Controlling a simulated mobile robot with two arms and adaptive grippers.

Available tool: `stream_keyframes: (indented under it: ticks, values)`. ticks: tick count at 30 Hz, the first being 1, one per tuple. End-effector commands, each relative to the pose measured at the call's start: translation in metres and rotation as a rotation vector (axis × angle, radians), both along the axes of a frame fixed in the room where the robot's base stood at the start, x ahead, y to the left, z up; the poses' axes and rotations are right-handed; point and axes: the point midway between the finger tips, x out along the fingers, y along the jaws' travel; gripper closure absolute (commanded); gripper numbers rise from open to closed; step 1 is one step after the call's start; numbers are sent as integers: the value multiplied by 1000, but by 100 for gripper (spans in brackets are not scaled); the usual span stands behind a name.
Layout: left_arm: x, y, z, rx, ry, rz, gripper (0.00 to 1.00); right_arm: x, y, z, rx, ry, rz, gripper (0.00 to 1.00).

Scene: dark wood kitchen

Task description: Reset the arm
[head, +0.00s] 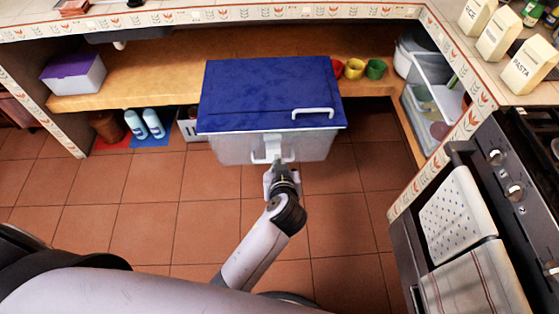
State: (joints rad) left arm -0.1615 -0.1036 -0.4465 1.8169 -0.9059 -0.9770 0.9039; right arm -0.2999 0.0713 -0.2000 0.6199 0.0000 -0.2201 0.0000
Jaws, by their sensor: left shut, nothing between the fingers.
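My left arm reaches up from the bottom of the head view. Its gripper (277,166) is shut, with nothing held, right in front of the translucent box (234,149) with the blue lid (268,85). The fingers are small and overlap a white handle on the box's front. I cannot tell whether they touch it. The lid lies closed on the box and has a white handle near its front right. My right gripper is not in view.
A wooden shelf (160,75) runs behind the box, with a purple-lidded box (74,75) at left and a yellow cup (354,68) among cups at right. An oven with hanging towels (457,220) stands at right. Tiled floor (130,230) is open at left.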

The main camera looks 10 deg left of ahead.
Motion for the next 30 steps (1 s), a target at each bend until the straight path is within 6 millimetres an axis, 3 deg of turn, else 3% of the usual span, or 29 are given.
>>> stream_keyframes:
  ticks: [10,14,17,20,24,26,30]
  values:
    - [0,0,-1,0,1,-1,100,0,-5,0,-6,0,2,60]
    - [-4,-2,-21,14,43,-33,100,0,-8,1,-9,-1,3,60]
    - [-17,-5,-67,42,139,-106,100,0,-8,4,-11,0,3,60]
    - [-44,-5,-133,67,273,-207,100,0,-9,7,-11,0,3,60]
    - [-103,5,-223,73,460,-338,100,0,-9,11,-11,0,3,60]
    - [-134,14,-257,65,532,-383,100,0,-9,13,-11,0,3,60]
    - [-215,40,-323,36,684,-457,100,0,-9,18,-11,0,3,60]
